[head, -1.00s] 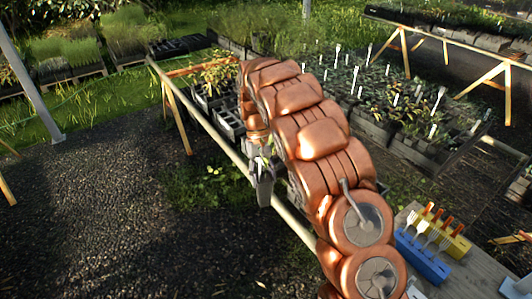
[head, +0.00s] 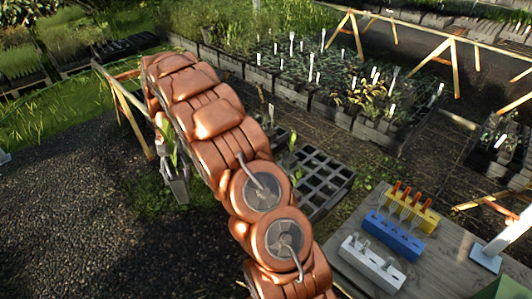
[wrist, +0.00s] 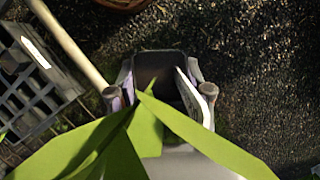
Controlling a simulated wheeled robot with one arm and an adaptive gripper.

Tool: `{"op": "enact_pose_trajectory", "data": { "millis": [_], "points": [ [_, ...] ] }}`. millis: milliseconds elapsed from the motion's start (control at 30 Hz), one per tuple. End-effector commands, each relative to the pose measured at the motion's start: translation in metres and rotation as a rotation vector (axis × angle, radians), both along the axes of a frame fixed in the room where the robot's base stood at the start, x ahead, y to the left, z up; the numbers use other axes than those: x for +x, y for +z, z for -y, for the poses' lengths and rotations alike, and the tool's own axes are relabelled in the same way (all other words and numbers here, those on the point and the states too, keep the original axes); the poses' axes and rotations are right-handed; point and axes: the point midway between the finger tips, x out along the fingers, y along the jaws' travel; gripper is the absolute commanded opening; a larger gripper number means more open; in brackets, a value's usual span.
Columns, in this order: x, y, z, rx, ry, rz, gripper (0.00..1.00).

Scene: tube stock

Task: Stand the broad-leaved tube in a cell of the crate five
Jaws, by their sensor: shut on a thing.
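My gripper (head: 174,184) hangs at the left of my arm in the head view, over the dark gravel. In the wrist view my gripper (wrist: 162,95) is shut on a dark square tube (wrist: 158,62) between its two fingers. Broad green leaves (wrist: 145,135) spread from it toward the camera, and a white label (wrist: 188,86) stands inside the tube's right side. In the head view a bit of green leaf (head: 172,158) shows above the gripper. A black celled crate (head: 325,180) lies right of my arm, partly hidden by it; I cannot read its number.
A grey bench (head: 350,268) at the lower right holds a yellow block (head: 425,220), a blue block (head: 393,236) and a white block (head: 371,264). A pale rail (wrist: 68,42) and a grey celled crate (wrist: 35,105) are at the left in the wrist view.

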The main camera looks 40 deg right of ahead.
Motion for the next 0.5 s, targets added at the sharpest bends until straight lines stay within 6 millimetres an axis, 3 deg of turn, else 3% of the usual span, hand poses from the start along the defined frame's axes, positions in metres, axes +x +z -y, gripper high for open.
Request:
{"op": "enact_pose_trajectory", "data": {
  "millis": [500],
  "points": [
    [-0.015, -0.027, 0.147, 0.003, -1.205, -0.003, 0.0]
  ]
}}
